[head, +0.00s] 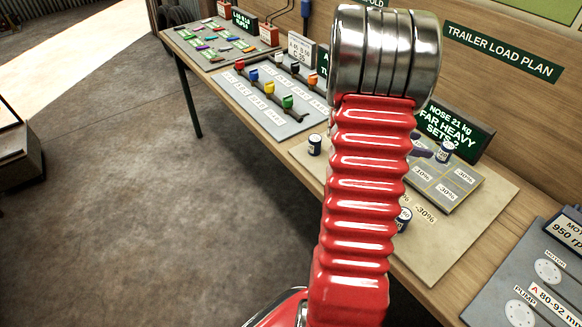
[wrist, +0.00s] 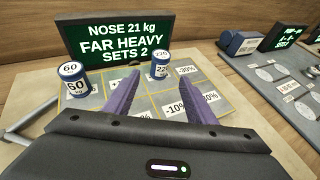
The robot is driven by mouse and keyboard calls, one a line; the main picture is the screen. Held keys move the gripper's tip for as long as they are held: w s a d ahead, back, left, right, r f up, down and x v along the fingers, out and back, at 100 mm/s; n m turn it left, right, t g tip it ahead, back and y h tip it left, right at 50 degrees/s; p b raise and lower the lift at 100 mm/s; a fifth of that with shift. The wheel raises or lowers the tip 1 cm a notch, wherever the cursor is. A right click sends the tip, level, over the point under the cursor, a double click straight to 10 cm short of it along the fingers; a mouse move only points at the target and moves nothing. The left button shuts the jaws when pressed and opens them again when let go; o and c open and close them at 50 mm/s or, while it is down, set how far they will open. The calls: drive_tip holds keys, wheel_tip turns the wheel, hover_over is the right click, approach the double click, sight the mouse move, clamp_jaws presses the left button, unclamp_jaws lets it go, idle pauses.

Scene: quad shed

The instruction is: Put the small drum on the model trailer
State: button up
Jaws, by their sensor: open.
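The model trailer is a grey deck with yellow lines and percent labels; its deck shows in the head view (head: 462,178) and wrist view (wrist: 150,103). A blue and white drum marked 60 (wrist: 74,82) stands left of my gripper (wrist: 162,80), near the deck's left edge. A drum marked 220 (wrist: 160,66) stands upright on the deck, beyond the fingertips. The head view shows a dark drum (head: 314,145) on the board's left and another drum (head: 403,219) at its front. My purple fingers are apart with nothing between them. My arm hides much of the trailer.
A green sign (wrist: 115,40) reading "NOSE 21 kg FAR HEAVY SETS 2" stands behind the trailer. A board with coloured blocks (head: 268,105) lies left on the bench. The beige board's front right (head: 450,245) is clear.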

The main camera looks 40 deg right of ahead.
drive_tip(key=shift+w+a+r, duration=0.2)
drive_tip(key=shift+a, duration=0.15)
drive_tip(key=w+a+r+m+t+y, duration=0.1)
drive_tip(key=w+a+r+m+t, duration=0.15)
drive_tip(key=a, duration=0.55)
drive_tip(key=w+a+r+m+t+y, duration=0.1)
drive_tip(key=w+a+r+m+y, duration=0.15)
drive_tip(key=a, duration=0.65)
drive_tip(key=w+a+r+m+t+y, duration=0.15)
drive_tip(key=w+a, duration=0.25)
drive_tip(key=a, duration=0.4)
drive_tip(key=a+r+m+t+y, duration=0.2)
drive_tip(key=a+t+y, duration=0.1)
drive_tip(key=a, duration=1.1)
drive_tip(key=a+r+m+t+y, duration=0.2)
drive_tip(key=a+m+t+y, duration=0.1)
drive_tip(key=a, duration=1.2)
drive_tip(key=shift+a+r+t, duration=0.2)
drive_tip(key=shift+t, duration=0.7)
